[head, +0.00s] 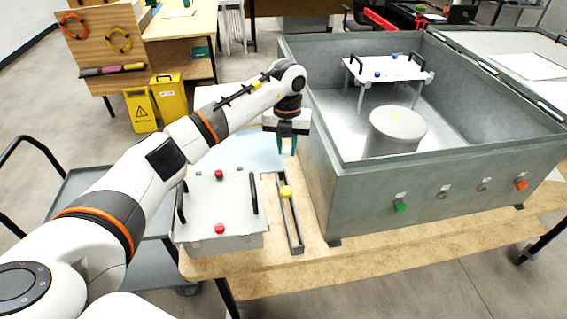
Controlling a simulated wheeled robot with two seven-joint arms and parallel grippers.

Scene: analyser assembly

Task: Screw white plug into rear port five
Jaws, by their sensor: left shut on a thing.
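My left gripper (287,146) hangs pointing down just left of the big grey analyser box (345,205), with its teal fingers closed together. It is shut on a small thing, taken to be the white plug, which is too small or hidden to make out. The front wall of the box carries a green plug (400,206), an orange plug (521,185) and two ports without coloured plugs between them. The rear ports are hidden from this view. My right gripper is not in view.
A yellow plug (286,192) sits in a narrow dark rack (295,236) left of the box. A white case (240,205) with red knobs and black handles stands left of it. Inside the box are a grey cylinder (397,125) and a white raised plate (398,69).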

